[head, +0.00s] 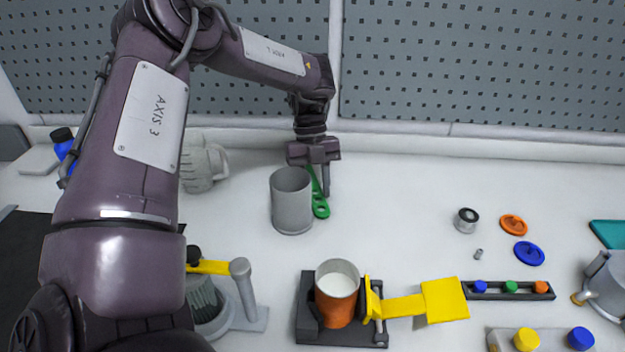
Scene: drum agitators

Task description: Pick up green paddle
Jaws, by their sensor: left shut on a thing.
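The green paddle (320,205) is a slim green piece with a ringed lower end. It shows just right of a grey cylindrical cup (292,205) on the white table. My left gripper (322,181) points down from above and is shut on the paddle's upper part. The gripper hides some of the paddle's top. I cannot tell whether the paddle touches the table or the cup. My right gripper is not in view.
An orange container (337,308) with white contents sits in a dark fixture with a yellow lever (440,300). Orange (513,225) and blue (529,254) discs lie at right. A grey pegboard (480,65) stands behind.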

